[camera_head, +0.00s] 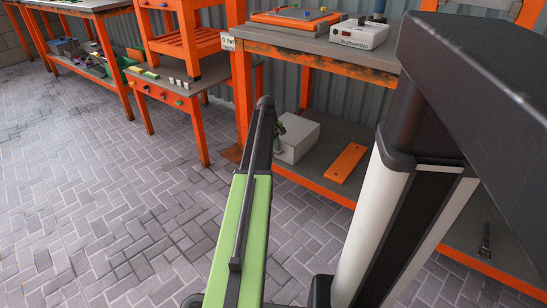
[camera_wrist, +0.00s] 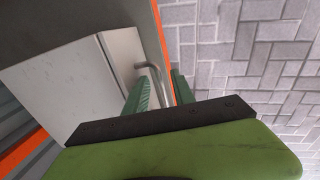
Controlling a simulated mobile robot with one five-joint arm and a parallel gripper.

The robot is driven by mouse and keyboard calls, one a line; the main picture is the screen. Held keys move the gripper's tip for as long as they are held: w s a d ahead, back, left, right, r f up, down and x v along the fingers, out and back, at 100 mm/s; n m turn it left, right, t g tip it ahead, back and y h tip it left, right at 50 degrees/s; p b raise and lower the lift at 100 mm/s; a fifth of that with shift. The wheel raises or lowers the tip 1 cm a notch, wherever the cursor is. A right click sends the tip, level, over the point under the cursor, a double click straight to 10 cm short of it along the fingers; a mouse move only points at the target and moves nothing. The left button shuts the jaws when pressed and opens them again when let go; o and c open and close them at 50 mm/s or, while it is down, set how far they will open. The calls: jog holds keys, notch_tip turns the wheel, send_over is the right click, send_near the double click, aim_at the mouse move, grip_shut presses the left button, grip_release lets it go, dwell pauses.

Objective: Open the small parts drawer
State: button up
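A white box-shaped unit (camera_head: 299,139) stands on the lower shelf of the orange-legged bench. In the wrist view its pale side (camera_wrist: 62,88) and narrow front face fill the left. A bent metal handle (camera_wrist: 151,66) sticks out from that front face. My gripper (camera_wrist: 162,76) has its two green fingers apart, with the handle reaching into the gap between them. I cannot tell whether either finger touches the handle. The front face looks flush with the box. In the head view my gripper (camera_head: 279,128) is at the box's left side, partly hidden behind my arm.
An orange flat piece (camera_head: 346,163) lies on the shelf (camera_head: 312,171) right of the box. The benchtop (camera_head: 318,45) is above, with an orange leg (camera_head: 243,95) to the left. Another orange table (camera_head: 178,82) stands further left. The paved floor in front is clear.

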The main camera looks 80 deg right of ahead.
jog(key=shift+r, duration=0.1)
grip_shut()
jog(key=shift+a, duration=0.1)
dwell(1.2)
